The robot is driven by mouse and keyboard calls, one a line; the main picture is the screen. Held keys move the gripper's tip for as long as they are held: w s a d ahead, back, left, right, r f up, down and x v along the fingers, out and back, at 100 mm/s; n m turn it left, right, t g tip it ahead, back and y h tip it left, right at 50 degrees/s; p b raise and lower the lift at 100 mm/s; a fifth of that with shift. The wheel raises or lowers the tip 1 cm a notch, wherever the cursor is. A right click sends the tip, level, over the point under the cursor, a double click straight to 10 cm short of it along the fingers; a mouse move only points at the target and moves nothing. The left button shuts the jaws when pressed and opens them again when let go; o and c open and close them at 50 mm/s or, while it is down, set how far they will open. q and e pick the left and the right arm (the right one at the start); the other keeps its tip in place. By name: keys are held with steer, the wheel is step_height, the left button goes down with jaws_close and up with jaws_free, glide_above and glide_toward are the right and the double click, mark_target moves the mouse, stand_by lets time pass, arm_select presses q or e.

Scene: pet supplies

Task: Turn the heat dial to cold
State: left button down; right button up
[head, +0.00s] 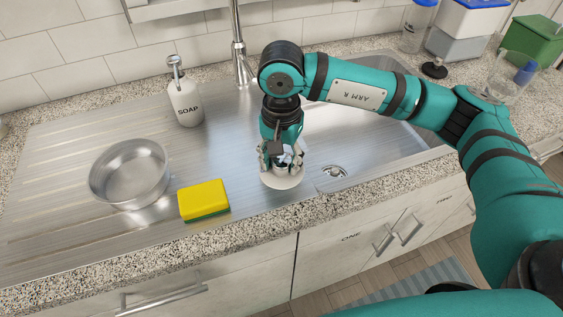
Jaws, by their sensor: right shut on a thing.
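My right gripper (282,162) points down over the steel drainboard, at the near left edge of the sink basin. It is shut on a small pale thing whose shape is mostly hidden by the fingers. A white round thing (284,181) shows just below the fingertips, and I cannot tell if it is part of what is held. No heat dial can be made out for certain, and no markings show. My left gripper is not in view.
A metal bowl (130,175), a yellow sponge (204,200) and a soap dispenser (185,102) stand on the drainboard (60,150). The faucet (238,45) rises behind the gripper. Clear containers, a green box (535,40) and a small black object (434,69) are at the back right.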

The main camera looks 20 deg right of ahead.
mark_target(282, 159)
stand_by(0.3)
steer(key=o, duration=1.2)
step_height(282, 159, up, 12)
steer(key=shift+r, duration=0.1)
